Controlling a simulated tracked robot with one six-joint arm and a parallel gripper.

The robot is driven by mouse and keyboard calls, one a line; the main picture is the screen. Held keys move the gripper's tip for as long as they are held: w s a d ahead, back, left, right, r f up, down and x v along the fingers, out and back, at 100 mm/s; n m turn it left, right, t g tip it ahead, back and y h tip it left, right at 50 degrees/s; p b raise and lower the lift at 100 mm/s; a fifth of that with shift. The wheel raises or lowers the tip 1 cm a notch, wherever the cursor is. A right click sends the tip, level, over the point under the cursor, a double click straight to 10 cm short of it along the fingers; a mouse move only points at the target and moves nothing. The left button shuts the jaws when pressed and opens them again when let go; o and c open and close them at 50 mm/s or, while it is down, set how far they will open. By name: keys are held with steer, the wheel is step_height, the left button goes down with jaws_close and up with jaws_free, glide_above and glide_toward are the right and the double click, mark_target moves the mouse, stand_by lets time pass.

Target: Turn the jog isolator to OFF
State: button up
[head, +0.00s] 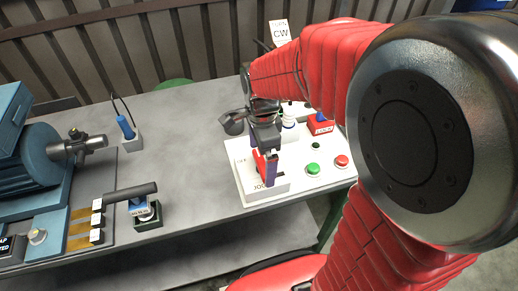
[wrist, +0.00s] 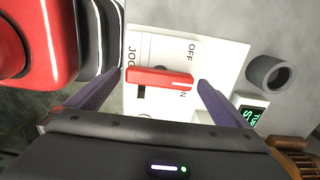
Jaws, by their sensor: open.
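The jog isolator is a white plate (wrist: 215,55) marked JOG, OFF and ON, with a red handle (wrist: 150,77) across it. The handle's white-marked end points right in the wrist view, partly covering the ON label and below the OFF label. My gripper (wrist: 159,78) is open, with one purple finger near each end of the handle. I cannot tell whether either finger touches it. In the head view my gripper (head: 268,180) points down over the isolator box (head: 280,186), and the red handle (head: 260,163) is partly hidden by the fingers.
Green (head: 313,169) and red (head: 342,161) buttons and a red LOCK block (head: 320,128) sit on the white panel, right of my gripper. A dark grey ring (wrist: 268,74) lies close to the isolator. A blue motor (head: 30,150) stands at left. The middle bench is mostly clear.

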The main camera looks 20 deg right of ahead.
steer(key=shift+f, duration=0.4)
steer(key=c, duration=0.9)
